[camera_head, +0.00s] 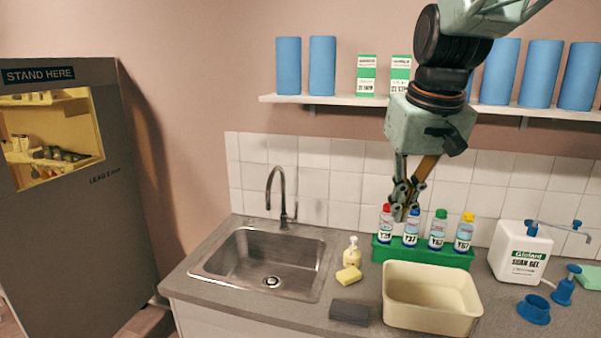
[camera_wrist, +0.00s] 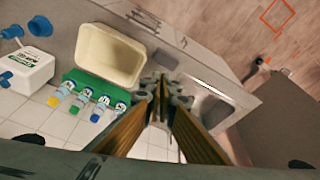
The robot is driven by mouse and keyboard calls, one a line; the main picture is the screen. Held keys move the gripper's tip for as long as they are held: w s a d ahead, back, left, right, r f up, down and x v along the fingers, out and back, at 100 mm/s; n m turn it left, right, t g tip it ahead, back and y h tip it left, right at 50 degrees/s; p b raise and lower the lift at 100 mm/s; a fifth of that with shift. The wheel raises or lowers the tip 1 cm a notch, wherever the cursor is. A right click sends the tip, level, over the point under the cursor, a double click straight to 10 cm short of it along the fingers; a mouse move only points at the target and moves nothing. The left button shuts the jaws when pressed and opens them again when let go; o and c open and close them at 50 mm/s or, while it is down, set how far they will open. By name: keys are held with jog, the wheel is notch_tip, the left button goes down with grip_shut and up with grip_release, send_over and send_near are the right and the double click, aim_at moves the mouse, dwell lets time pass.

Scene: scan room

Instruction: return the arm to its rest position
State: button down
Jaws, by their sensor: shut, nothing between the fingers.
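My gripper (camera_head: 404,212) hangs from my arm in the upper right of the head view, fingers pointing down. It is shut and empty, in front of the tiled wall and above the bottle rack and the back of the cream basin. In the wrist view my gripper's fingertips (camera_wrist: 160,85) meet over the counter, with nothing between them.
A green rack (camera_head: 422,254) holds several capped bottles close to my gripper. A cream basin (camera_head: 430,322), gel container (camera_head: 520,253), soap bottle (camera_head: 352,252) and sink (camera_head: 228,262) are on the counter. A shelf (camera_head: 330,100) with blue rolls and cartons runs behind my arm.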

jog(key=s+f+b, duration=0.3)
jog(key=s+f, duration=0.1)
jog(key=s, duration=1.2)
jog(key=s+f+m+b, duration=0.1)
jog(key=s+f+b, duration=0.2)
jog(key=s, duration=1.2)
jog(key=shift+s+d+f+t, duration=0.2)
jog(key=shift+s+f+t, duration=0.2)
jog(key=shift+f, duration=0.8)
jog(key=shift+d, duration=0.1)
